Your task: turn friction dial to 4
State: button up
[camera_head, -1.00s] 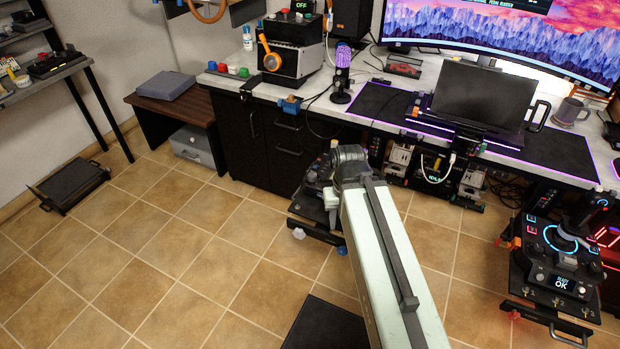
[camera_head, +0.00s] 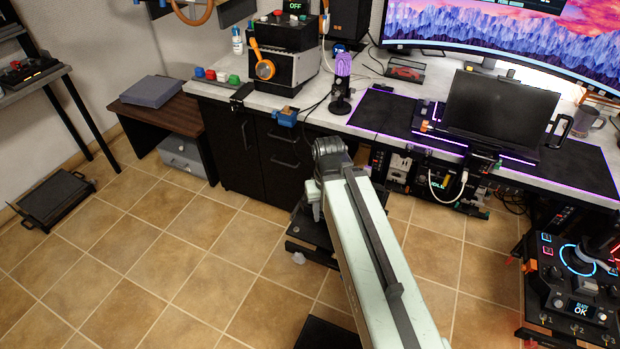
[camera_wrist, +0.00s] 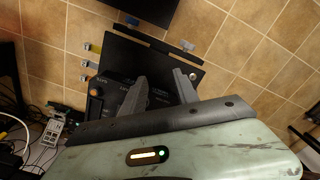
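A dark control panel lies below my gripper (camera_wrist: 160,75) in the wrist view; its surface (camera_wrist: 125,52) carries small labels too blurred to read. An orange knob (camera_wrist: 97,91) sits at its left edge, and a round silvery part (camera_wrist: 193,74) is near its right edge. I cannot tell which part is the friction dial, or read any setting. My gripper's two grey fingers are apart over the panel, with nothing seen between them. I cannot tell if they touch it. In the head view my arm largely hides this panel (camera_head: 303,230).
A long desk (camera_head: 350,128) with a laptop (camera_head: 500,112) and monitor stands behind. Black cabinets (camera_head: 285,160) are under its left part. Another control panel (camera_head: 565,300) with lit rings is at right. Tiled floor (camera_head: 160,265) at left is mostly clear.

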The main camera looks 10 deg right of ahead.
jog(key=shift+w+a+r, duration=0.1)
jog(key=shift+w, duration=0.2)
jog(key=o, duration=0.4)
jog(key=shift+w, duration=0.25)
jog(key=w+n, duration=0.2)
jog(key=w, duration=0.3)
jog(key=w+n, duration=0.3)
jog(key=w, duration=0.2)
jog(key=w+n, duration=0.2)
jog(key=w, duration=0.2)
jog(key=shift+w+a+f, duration=0.25)
jog(key=shift+w+a, duration=0.1)
jog(key=shift+w, duration=0.05)
jog(key=shift+s+f+n+b, duration=0.2)
jog(key=shift+n+b, duration=0.1)
jog(key=shift+b, duration=0.1)
notch_tip(320, 180, down, 8)
jog(key=b, duration=0.7)
jog(key=shift+r+b, duration=0.15)
jog(key=shift+b, duration=0.15)
jog(key=shift+r, duration=0.15)
